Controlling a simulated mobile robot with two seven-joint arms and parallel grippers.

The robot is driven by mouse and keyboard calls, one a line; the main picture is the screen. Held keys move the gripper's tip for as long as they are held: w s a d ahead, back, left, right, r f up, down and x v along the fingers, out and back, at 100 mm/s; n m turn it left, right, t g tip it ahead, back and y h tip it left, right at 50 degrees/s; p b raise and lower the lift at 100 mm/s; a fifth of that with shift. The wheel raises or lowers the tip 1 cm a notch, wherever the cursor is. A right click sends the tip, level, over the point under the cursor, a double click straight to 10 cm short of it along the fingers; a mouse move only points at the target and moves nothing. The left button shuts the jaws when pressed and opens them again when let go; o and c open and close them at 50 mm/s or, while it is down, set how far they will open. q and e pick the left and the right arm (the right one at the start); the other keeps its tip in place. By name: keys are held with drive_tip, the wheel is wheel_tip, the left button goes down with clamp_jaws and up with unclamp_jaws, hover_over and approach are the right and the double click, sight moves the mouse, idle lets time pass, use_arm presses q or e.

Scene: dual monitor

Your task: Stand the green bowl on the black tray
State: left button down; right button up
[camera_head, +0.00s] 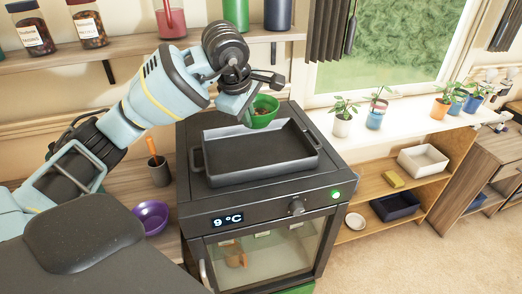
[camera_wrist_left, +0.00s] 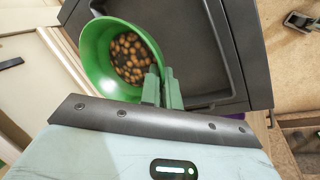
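The green bowl (camera_head: 264,118) is over the back part of the black tray (camera_head: 222,177) in the head view. My left gripper (camera_head: 247,118) reaches in from the left and is shut on the bowl's rim. In the left wrist view, the bowl (camera_wrist_left: 98,48) holds many small brown pieces, and the fingers (camera_wrist_left: 162,88) pinch its near right side. The bowl looks raised above the tray, but the exact gap cannot be told. The tray lies empty on top of a black oven-like appliance. My right gripper is not in view.
The appliance (camera_head: 265,210) has a lit display and a knob. A purple bowl (camera_head: 150,217) and a dark cup (camera_head: 159,172) stand to its left. Potted plants (camera_head: 342,118) line the sill at right. A shelf with jars (camera_head: 88,24) is above. The tray's floor is clear.

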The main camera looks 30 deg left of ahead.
use_arm(q)
wheel_tip(320, 180, down, 10)
drive_tip(key=shift+s+r, duration=0.1)
drive_tip(key=shift+s, duration=0.05)
idle(0.6)
drive_tip(key=c, duration=1.6)
unclamp_jaws()
drive_tip(key=shift+c, duration=0.2)
drive_tip(key=shift+r, duration=0.25)
drive_tip(key=v, duration=1.1)
drive_tip(key=shift+s+r+p, duration=0.15)
drive_tip(key=shift+s+p, duration=0.05)
drive_tip(key=shift+p, duration=0.2)
